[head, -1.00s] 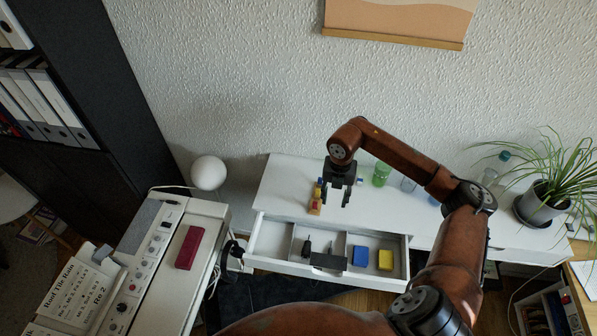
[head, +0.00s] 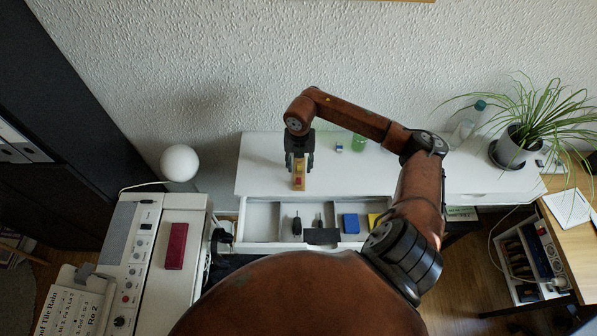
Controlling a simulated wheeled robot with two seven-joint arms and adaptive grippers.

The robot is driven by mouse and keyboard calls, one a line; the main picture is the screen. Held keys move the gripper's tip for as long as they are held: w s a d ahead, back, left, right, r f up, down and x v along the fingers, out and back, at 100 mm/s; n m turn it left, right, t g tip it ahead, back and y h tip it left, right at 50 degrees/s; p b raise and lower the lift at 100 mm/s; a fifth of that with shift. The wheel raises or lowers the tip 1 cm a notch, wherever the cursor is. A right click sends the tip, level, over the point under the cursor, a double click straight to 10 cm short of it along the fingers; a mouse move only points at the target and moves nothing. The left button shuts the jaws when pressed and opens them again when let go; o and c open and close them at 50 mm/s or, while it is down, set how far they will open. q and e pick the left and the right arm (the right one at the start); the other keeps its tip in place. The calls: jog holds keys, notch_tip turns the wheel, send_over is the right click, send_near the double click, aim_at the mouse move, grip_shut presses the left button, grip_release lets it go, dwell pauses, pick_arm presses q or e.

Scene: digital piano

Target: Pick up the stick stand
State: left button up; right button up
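A small yellow-tan block-like piece with a red patch, which looks like the stick stand (head: 299,181), is on the white cabinet top near its front edge, behind the open drawer. My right gripper (head: 299,164) points down over it, with one finger on each side of its upper part. The fingers look about as far apart as before, so the gripper appears open. I cannot tell whether they touch the stand. The gripper hides the stand's top and back. My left gripper is out of view.
The open drawer (head: 262,222) holds dark items, a blue box (head: 350,223) and a yellow box. A green jar (head: 359,143) stands right of my gripper. A potted plant (head: 513,146) is far right. The piano (head: 190,231) with a red case is at left.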

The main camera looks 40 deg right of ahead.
jog(key=shift+f, duration=0.8)
grip_shut()
